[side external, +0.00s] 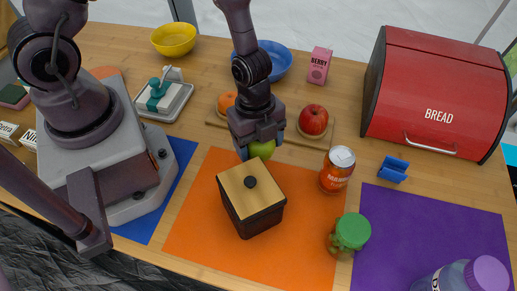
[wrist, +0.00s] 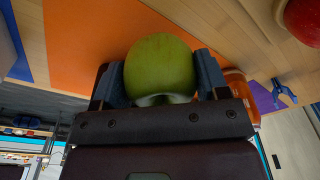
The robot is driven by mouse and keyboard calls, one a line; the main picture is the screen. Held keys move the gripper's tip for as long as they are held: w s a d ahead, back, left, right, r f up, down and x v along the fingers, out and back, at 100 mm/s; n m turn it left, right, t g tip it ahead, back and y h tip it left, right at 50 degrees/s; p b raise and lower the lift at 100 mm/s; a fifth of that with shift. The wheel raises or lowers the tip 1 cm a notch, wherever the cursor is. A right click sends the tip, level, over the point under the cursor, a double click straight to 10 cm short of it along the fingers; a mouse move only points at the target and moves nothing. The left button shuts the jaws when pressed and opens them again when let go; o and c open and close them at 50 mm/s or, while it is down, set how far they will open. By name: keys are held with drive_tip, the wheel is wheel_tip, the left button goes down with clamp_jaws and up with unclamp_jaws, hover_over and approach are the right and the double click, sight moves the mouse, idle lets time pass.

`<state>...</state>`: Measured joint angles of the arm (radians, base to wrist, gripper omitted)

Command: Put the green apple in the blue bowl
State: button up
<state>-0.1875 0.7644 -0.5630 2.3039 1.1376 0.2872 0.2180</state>
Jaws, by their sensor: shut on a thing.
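My gripper (side external: 257,143) is shut on the green apple (side external: 262,149). In the wrist view the green apple (wrist: 160,68) sits between the two fingers of my gripper (wrist: 160,78). In the side view the apple shows just below the fingers, behind the wooden-lidded box. I cannot tell how far it is above the table. The blue bowl (side external: 276,58) stands at the back, behind my arm, which hides its left part.
A red apple (side external: 313,121) and an orange fruit (side external: 226,102) flank my gripper. A dark box with a wooden lid (side external: 251,195), an orange can (side external: 337,169) and a green-lidded jar (side external: 350,233) stand in front. A yellow bowl (side external: 174,39) and a berry carton (side external: 319,65) are at the back.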

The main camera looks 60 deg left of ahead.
wheel_tip(320, 180, up, 5)
drive_tip(key=shift+a+r, duration=0.1)
drive_tip(key=shift+r, duration=0.1)
drive_tip(key=shift+w+a+r, duration=0.1)
drive_tip(key=shift+a+r, duration=0.1)
drive_tip(key=shift+a, duration=0.05)
drive_tip(key=w+a+r+n+t, duration=0.1)
drive_tip(key=a+r+n, duration=0.1)
drive_tip(key=a+n, duration=0.7)
drive_tip(key=w+a+r+n, duration=0.2)
drive_tip(key=a+n, duration=0.2)
drive_tip(key=a, duration=0.9)
drive_tip(key=shift+n+y, duration=0.3)
drive_tip(key=shift+y, duration=0.1)
drive_tip(key=w+a+f, duration=0.1)
drive_tip(key=w+f, duration=0.2)
drive_tip(key=w, duration=0.1)
drive_tip(key=w+a+f, duration=0.2)
drive_tip(key=w+f, duration=0.1)
drive_tip(key=w, duration=0.1)
drive_tip(key=w+a+f, duration=0.2)
drive_tip(key=w+f, duration=0.1)
drive_tip(key=w, duration=0.1)
drive_tip(key=shift+w+f, duration=0.35)
drive_tip(key=shift+f, duration=0.05)
drive_tip(key=shift+w+f, duration=0.15)
drive_tip(key=shift+f, duration=1.5)
drive_tip(key=shift+f, duration=0.15)
